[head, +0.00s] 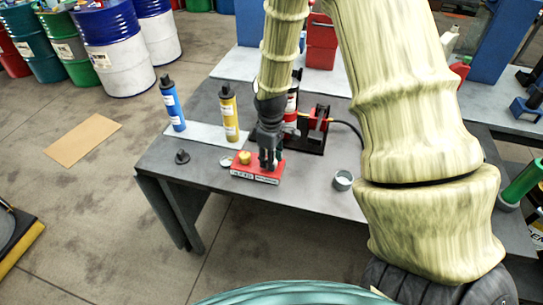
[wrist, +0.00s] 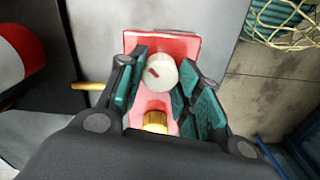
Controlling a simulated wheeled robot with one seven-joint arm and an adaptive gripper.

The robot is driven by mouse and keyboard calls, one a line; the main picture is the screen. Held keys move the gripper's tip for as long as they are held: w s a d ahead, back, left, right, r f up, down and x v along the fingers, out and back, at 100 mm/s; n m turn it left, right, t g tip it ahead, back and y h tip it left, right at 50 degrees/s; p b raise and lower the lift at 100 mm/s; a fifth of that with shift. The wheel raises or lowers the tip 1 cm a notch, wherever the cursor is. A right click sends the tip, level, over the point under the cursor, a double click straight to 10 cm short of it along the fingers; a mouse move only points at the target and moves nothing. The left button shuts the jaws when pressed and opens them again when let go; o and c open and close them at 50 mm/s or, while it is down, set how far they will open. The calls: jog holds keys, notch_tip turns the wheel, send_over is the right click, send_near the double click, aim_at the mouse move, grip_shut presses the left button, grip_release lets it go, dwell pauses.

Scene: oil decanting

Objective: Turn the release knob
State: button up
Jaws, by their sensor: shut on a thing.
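A red control box (head: 240,173) with a pale label on its front sits near the front edge of the grey table (head: 205,150). In the wrist view, the box (wrist: 190,44) carries a round white release knob (wrist: 160,72) with a red mark, and a brass-coloured cylinder (wrist: 155,121). A yellow knob (head: 244,157) shows on the box in the head view. My gripper (head: 269,162) points down onto the box. Its green-padded fingers (wrist: 162,80) are shut on the white knob, one on each side. The gripper hides the white knob in the head view.
A blue bottle (head: 173,104) and a yellow bottle (head: 229,112) stand on a pale mat left of the box. A red-and-black device (head: 313,130) stands close behind right. A small grey cup (head: 343,181) is to the right. Drums (head: 112,50) stand on the floor at back left.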

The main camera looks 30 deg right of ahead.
jog(key=m, duration=0.4)
jog(key=shift+w+m+p, duration=0.1)
jog(key=shift+m+p, duration=0.2)
jog(key=shift+p, duration=0.1)
jog(key=m, duration=0.4)
jog(key=shift+p, duration=0.35)
jog(key=shift+m, duration=0.3)
jog(key=o, duration=1)
jog(key=shift+o, duration=0.2)
notch_tip(320, 180, up, 12)
jog(key=shift+d, duration=0.1)
